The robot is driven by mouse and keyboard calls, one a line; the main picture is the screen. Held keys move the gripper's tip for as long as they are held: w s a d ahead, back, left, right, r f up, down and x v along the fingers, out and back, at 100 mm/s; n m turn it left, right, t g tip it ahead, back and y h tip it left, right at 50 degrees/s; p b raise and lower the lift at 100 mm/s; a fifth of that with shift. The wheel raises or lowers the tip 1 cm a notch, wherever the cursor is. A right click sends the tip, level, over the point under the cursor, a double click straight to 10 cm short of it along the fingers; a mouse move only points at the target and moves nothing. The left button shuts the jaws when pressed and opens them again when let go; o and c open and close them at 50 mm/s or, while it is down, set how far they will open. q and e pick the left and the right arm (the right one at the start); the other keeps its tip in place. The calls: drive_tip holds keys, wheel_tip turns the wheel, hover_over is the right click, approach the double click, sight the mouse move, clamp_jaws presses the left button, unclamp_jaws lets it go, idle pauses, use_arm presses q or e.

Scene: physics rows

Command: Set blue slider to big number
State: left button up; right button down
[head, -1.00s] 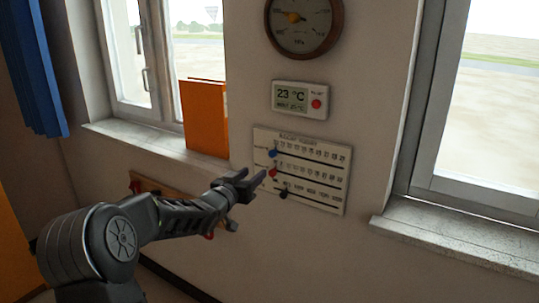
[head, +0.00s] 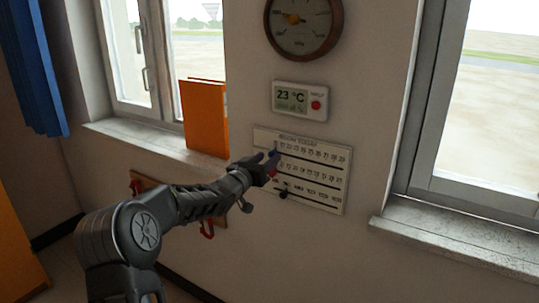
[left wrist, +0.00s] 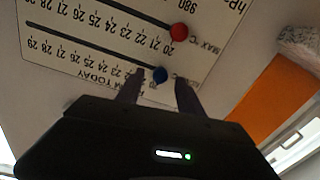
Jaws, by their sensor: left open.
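A white wall board (head: 333,206) carries three slider rows with numbers rising to the right. The blue slider (head: 274,152) is at the left, low-number end of the top row. In the left wrist view, which shows the board upside down, the blue slider (left wrist: 160,75) sits between my fingertips. My left gripper (head: 271,164) is open at the board's left side, its fingers (left wrist: 159,92) on either side of the blue knob with gaps visible. Whether it touches the knob cannot be told. My right gripper is not in view.
The red slider (left wrist: 179,32) is on the neighbouring row, close to my fingers. A black slider (head: 283,195) is on the bottom row. A thermometer display (head: 300,98) and a round gauge (head: 304,24) hang above. An orange folder (head: 205,118) stands on the left sill.

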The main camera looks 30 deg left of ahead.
use_arm(q)
drive_tip(key=shift+w+a, duration=0.1)
drive_tip(key=shift+w, duration=0.95)
drive_tip(key=shift+c, duration=0.2)
clamp_jaws()
idle(0.4)
